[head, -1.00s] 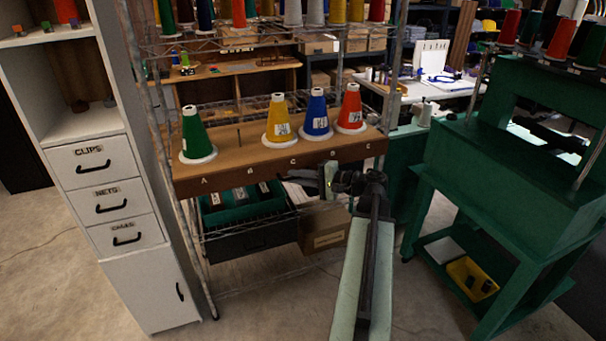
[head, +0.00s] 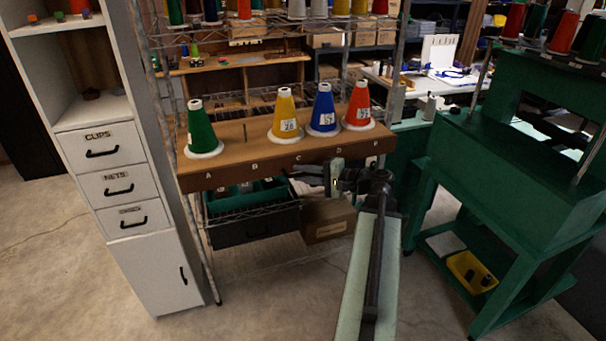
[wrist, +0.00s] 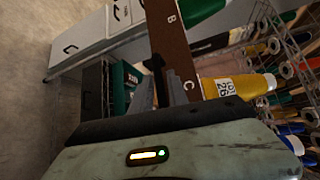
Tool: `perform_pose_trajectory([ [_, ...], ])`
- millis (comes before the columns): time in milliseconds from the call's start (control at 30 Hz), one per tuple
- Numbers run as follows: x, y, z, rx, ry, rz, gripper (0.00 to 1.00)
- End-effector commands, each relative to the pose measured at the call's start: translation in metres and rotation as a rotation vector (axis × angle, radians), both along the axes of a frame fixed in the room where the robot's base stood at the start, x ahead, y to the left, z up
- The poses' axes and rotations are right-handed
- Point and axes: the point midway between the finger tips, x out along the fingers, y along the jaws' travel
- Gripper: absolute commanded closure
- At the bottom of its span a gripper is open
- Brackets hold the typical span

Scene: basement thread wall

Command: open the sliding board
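The sliding board is a brown wooden plank (head: 240,171) on a wire rack, lettered along its front edge. On it stand a green cone (head: 200,130), a yellow cone (head: 284,115), a blue cone (head: 323,110) and a red cone (head: 359,106); a bare peg stands at B. My gripper (head: 308,178) is just in front of and below the board's front edge, near C and D. In the wrist view, the fingers (wrist: 160,92) look apart with nothing clearly between them. The lettered board face (wrist: 172,45) is close by; contact cannot be told.
A green bin (head: 243,195) and a cardboard box (head: 328,221) sit on the rack's shelf below the board. A white drawer cabinet (head: 112,185) stands at left. A green stand (head: 500,165) with cones and a yellow tray stands at right. The floor in front is open.

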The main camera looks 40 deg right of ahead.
Motion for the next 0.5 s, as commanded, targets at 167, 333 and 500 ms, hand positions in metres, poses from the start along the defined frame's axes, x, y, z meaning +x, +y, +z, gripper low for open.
perform_pose_trajectory([
  [167,-0.013,-0.006,0.003,0.001,0.001,-0.002,0.80],
  [333,-0.045,-0.019,0.009,0.001,0.000,-0.003,0.80],
  [500,-0.066,-0.029,0.012,0.000,0.000,-0.001,0.80],
])
